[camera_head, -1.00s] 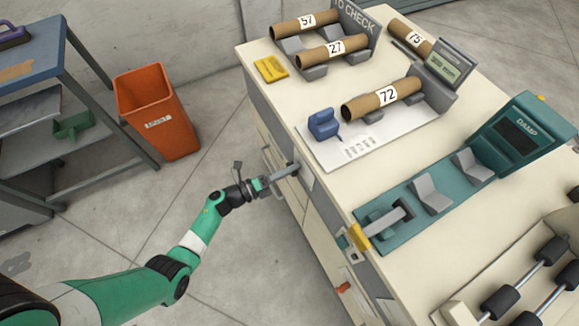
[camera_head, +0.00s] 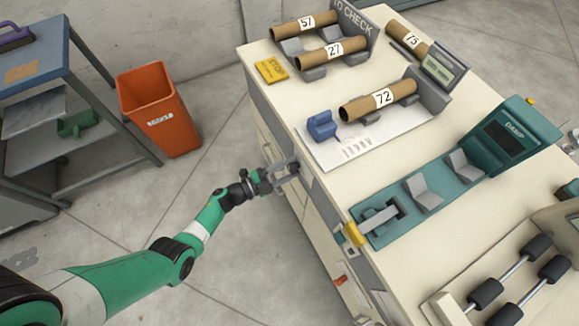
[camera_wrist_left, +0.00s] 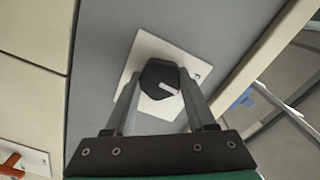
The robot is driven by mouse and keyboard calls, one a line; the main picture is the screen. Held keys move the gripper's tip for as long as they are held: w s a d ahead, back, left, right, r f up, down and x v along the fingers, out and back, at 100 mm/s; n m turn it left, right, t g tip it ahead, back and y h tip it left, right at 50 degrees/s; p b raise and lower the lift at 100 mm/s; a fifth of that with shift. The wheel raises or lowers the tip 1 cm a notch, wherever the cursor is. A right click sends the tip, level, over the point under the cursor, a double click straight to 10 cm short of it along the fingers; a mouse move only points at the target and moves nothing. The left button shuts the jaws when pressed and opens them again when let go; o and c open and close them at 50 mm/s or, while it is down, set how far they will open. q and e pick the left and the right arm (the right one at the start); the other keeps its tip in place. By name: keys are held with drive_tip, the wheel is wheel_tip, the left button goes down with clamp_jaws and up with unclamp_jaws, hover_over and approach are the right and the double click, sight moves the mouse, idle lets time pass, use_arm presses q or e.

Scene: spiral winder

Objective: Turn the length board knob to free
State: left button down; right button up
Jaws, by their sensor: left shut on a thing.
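The length board knob (camera_wrist_left: 160,78) is a dark, many-sided knob with a white mark, on a pale square plate (camera_wrist_left: 148,48) fixed to the grey side panel of the bench. In the left wrist view it sits between the two fingers of my left gripper (camera_wrist_left: 158,92), which is shut on it. The plate's lettering is too small to read. In the head view my left gripper (camera_head: 276,178) is at the side of the cream bench (camera_head: 318,215), and the knob is hidden there. My right gripper is not in view.
The benchtop holds numbered tubes (camera_head: 381,97) and a teal DAMP unit (camera_head: 512,137). An orange bin (camera_head: 158,112) and a grey shelf cart (camera_head: 110,92) stand left.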

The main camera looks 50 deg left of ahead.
use_arm(q)
drive_tip(key=shift+n, duration=0.6)
drive_tip(key=shift+c, duration=1.1)
unclamp_jaws()
drive_tip(key=shift+s+a+r+p, duration=0.1)
drive_tip(key=shift+s+a+p, duration=0.1)
drive_tip(key=shift+s+p, duration=0.25)
drive_tip(key=p+v, duration=0.2)
drive_tip(key=v, duration=0.8)
drive_tip(key=shift+s, duration=0.3)
drive_tip(key=shift+a, duration=0.1)
